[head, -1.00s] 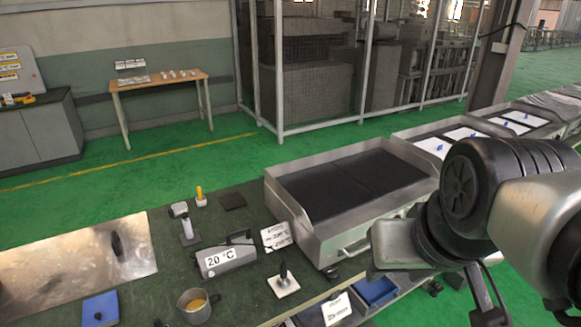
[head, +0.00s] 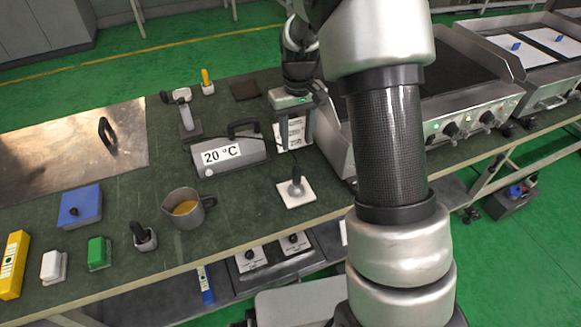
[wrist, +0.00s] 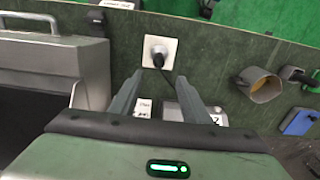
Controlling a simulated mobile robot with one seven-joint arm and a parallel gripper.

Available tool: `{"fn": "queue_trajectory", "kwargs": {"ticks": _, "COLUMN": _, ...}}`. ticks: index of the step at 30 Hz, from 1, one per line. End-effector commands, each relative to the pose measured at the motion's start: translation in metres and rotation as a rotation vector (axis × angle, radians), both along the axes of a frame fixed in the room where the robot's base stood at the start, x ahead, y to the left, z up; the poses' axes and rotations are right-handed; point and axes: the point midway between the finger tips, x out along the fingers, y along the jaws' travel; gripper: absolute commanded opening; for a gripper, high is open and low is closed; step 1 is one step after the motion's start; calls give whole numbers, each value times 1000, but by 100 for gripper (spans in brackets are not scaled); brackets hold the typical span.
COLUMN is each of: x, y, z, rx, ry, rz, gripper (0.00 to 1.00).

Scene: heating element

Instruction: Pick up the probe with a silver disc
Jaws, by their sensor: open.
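The probe (head: 296,189), with a dark handle and a round silver-grey base, stands on a white square pad near the table's front edge. In the wrist view the probe (wrist: 157,52) lies just beyond the fingertips, near the middle, and a thin dark cable seems to run from it. My gripper (head: 295,143) is open, pointing down behind the pad, beside the grey 20 °C meter (head: 228,156). In the wrist view my gripper (wrist: 161,76) has its fingers apart with nothing held. The probe is outside the fingers.
A metal mug (head: 187,208) stands left of the pad, with another black-handled item (head: 145,237) farther left. A white card (head: 291,131) is behind my fingers. The griddle (head: 455,70) is to the right. Bare green tabletop lies between mug and pad.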

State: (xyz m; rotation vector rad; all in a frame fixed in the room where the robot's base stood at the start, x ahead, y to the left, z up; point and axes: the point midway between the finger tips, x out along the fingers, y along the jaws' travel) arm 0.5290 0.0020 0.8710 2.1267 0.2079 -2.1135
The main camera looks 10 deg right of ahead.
Motion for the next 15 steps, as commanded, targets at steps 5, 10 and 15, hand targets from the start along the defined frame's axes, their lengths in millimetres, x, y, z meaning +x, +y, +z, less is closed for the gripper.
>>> {"fn": "queue_trajectory", "kwargs": {"ticks": 5, "x": 2, "y": 0, "z": -31, "rx": -3, "ry": 11, "rz": 4, "gripper": 43}}
{"fn": "queue_trajectory", "kwargs": {"ticks": 10, "x": 1, "y": 0, "z": -69, "rx": -2, "ry": 12, "rz": 3, "gripper": 43}}
{"fn": "queue_trajectory", "kwargs": {"ticks": 15, "x": 1, "y": 0, "z": -105, "rx": -3, "ry": 11, "rz": 3, "gripper": 43}}
